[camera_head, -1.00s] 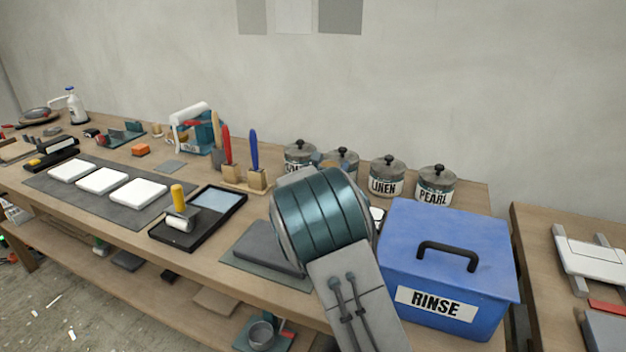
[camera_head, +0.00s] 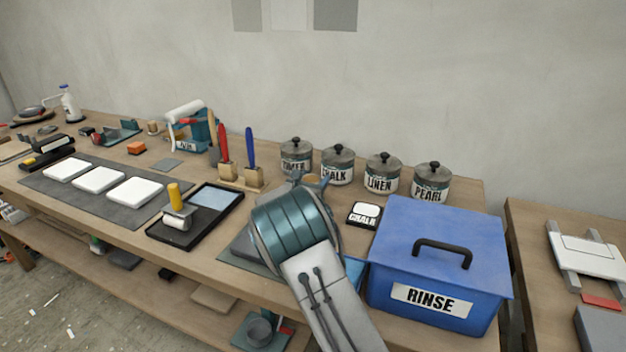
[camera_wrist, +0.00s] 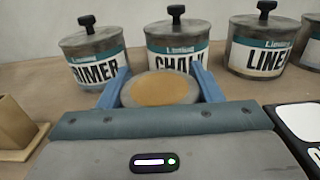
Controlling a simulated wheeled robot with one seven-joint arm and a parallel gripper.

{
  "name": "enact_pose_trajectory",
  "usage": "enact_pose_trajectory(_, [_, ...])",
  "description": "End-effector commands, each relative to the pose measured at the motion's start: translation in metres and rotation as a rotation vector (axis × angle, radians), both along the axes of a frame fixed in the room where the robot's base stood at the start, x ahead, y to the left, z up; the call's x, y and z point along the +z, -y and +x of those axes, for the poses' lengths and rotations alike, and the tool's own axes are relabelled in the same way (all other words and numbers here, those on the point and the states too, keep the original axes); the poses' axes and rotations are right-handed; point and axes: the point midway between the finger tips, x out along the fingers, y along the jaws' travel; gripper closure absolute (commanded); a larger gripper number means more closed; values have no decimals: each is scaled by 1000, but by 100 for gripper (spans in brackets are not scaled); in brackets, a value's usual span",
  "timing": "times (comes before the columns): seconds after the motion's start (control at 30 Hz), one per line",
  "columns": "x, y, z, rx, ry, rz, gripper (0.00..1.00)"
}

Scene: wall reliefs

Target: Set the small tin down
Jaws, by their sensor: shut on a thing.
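My gripper (camera_wrist: 160,80) is shut on the small tin (camera_wrist: 158,90), its two blue fingers on either side of it. The tin is round and grey with a tan top. In the head view the small tin (camera_head: 314,181) shows just beyond my wrist, in front of the large lidded tins; my arm hides most of my gripper. I cannot tell whether the tin's base touches the bench. A black-framed white pad marked CHALK (camera_head: 363,219) lies on the bench to its right.
Large lidded tins stand behind: one ending in IMER (camera_wrist: 95,65), CHALK (camera_wrist: 177,52), LINEN (camera_wrist: 262,52) and PEARL (camera_head: 431,185). A blue RINSE box (camera_head: 400,265) stands right. A wooden brush holder (camera_head: 228,171) is left. Some bare bench lies around the pad.

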Motion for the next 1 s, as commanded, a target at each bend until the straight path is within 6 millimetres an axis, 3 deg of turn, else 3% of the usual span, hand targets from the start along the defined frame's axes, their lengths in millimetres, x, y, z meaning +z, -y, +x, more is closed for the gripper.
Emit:
enact_pose_trajectory(0.5, [-18,0,-1,0,-8,-4,77])
enact_pose_trajectory(0.53, [-20,0,-1,0,-11,-4,33])
enact_pose_trajectory(0.6, [-20,0,-1,0,-13,-5,19])
enact_pose_trajectory(1.0, [-14,0,-1,1,-13,-3,19])
